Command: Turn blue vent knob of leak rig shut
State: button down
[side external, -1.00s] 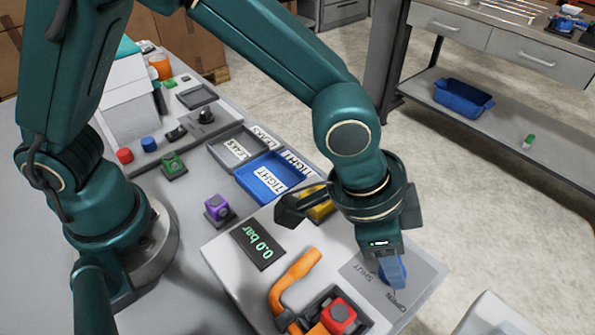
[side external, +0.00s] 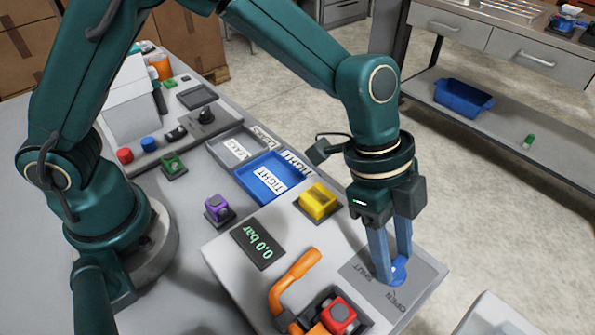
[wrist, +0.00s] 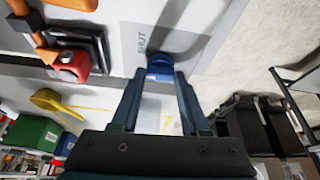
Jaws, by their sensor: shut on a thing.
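The blue vent knob (side external: 399,270) sits on the grey plate marked SHUT and OPEN (side external: 365,272) at the right corner of the leak rig (side external: 225,262). My gripper (side external: 391,272) points down at the knob, its two long blue fingers on either side of it. The gripper is shut on the knob. In the wrist view the knob (wrist: 160,68) shows between the fingertips (wrist: 160,76), with the word SHUT beside it. The fingers hide part of the knob, so its exact angle is hard to tell.
On the rig are a display reading 0.0 bar (side external: 258,246), an orange lever (side external: 295,275), a red block (side external: 338,316) and a yellow block (side external: 318,201). A purple block (side external: 218,208) and a blue TIGHT tray (side external: 268,180) lie behind. Open floor lies to the right.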

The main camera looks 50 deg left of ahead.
jog(key=m, duration=0.1)
jog(key=m+g, duration=0.1)
jog(key=m, duration=0.2)
jog(key=shift+w+m+g, duration=0.3)
jog(key=shift+g, duration=0.1)
jog(key=shift+w+d+m+g+y, duration=0.1)
jog(key=shift+m+g+y, duration=0.3)
jog(key=shift+m, duration=0.9)
jog(key=shift+w+m+g+y, duration=0.1)
jog(key=shift+m+g+y, duration=0.3)
jog(key=shift+m, duration=0.9)
jog(key=shift+c, duration=2)
grip_release()
jog(key=shift+s, duration=0.1)
jog(key=shift+v, duration=2.55)
